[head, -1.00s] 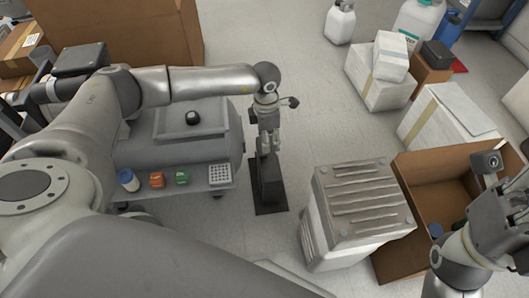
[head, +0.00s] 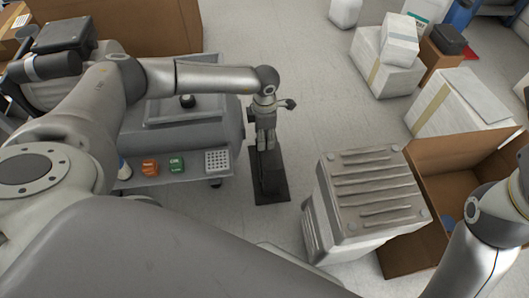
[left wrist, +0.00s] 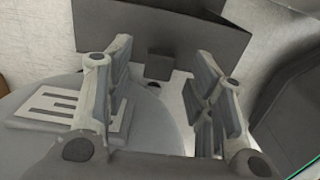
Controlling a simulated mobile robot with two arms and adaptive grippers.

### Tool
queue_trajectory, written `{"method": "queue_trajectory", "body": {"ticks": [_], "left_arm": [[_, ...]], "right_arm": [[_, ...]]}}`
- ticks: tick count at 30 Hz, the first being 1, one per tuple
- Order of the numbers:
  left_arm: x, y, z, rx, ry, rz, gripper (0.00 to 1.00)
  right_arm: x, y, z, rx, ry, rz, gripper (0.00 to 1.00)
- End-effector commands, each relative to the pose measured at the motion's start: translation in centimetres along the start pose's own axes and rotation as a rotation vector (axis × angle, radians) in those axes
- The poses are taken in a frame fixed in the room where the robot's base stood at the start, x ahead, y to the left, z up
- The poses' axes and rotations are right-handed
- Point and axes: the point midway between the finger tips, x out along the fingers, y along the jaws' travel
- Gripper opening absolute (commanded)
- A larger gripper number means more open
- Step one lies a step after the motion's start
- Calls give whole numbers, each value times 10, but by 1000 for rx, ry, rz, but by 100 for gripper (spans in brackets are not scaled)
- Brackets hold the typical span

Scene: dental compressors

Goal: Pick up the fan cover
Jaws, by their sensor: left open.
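A small pale square plate with a grid of dark holes (head: 217,161), which looks like the fan cover, lies at the right end of the grey compressor's tray. My left gripper (head: 265,140) points down to the right of this plate, apart from it in the picture, above a dark upright stand. In the left wrist view its two fingers (left wrist: 165,100) are spread with nothing held between them. A pale slotted plate (left wrist: 62,108) shows there left of the fingers, partly hidden by one; I cannot tell if it is the same plate. My right gripper's fingers are out of view.
An orange item (head: 149,166) and a green item (head: 176,164) sit on the same tray. The dark stand (head: 270,180) is below my left gripper. A ribbed pale unit (head: 370,195) and an open cardboard box (head: 455,165) stand to the right.

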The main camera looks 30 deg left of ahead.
Motion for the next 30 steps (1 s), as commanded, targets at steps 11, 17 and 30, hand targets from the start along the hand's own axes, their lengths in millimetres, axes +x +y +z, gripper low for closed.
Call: {"method": "queue_trajectory", "body": {"ticks": [11, 17, 30], "left_arm": [[25, 1, 0, -1, -1, 0, 50], [25, 1, 0, -1, -1, 0, 45], [25, 1, 0, -1, -1, 0, 0]], "right_arm": [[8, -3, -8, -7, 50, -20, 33], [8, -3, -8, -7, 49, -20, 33], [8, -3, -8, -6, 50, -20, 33]]}}
